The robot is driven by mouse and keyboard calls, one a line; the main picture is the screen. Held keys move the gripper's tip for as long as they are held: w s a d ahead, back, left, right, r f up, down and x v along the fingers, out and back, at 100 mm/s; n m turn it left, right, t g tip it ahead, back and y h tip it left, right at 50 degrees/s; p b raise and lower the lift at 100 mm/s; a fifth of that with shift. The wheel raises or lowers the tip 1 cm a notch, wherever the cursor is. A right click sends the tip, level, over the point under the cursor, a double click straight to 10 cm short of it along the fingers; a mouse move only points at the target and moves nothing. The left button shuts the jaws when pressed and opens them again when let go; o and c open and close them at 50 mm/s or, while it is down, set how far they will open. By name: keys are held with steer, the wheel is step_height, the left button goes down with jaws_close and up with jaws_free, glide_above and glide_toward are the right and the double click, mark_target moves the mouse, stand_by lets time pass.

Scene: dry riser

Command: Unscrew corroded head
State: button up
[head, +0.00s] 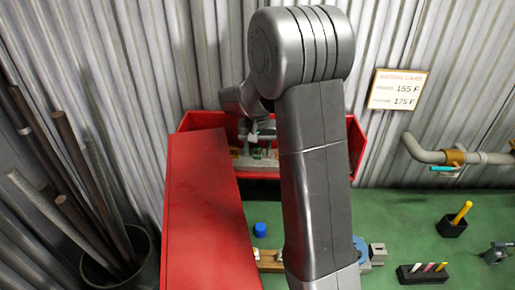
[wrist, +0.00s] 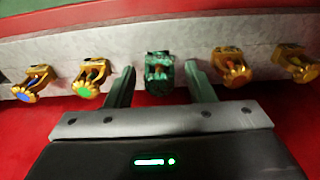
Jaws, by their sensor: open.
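The corroded head (wrist: 158,72) is dark green and mottled, in the middle of a row of brass heads on a pale grey rail in the wrist view. My gripper (wrist: 157,80) is open, with one finger on each side of this head. A gap shows between each finger and the head, so the fingers appear not to touch it. In the head view my arm reaches into a red cabinet (head: 355,145), and it hides much of the inside.
Brass heads flank it closely: one with a green bulb (wrist: 88,82), one with blue (wrist: 30,85), others at right (wrist: 232,68). The cabinet's red door (head: 200,215) stands open at left. The green bench holds a blue cap (head: 260,229), a black marker holder (head: 422,273) and a partly hidden vise (head: 377,252).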

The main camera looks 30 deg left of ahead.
steer(key=c, duration=1)
steer(key=shift+c, duration=0.2)
steer(key=shift+n, duration=0.4)
steer(key=o, duration=0.4)
steer(key=c, duration=0.4)
steer(key=shift+r, duration=0.15)
steer(key=shift+r+p, duration=1.15)
steer(key=shift+r, duration=0.2)
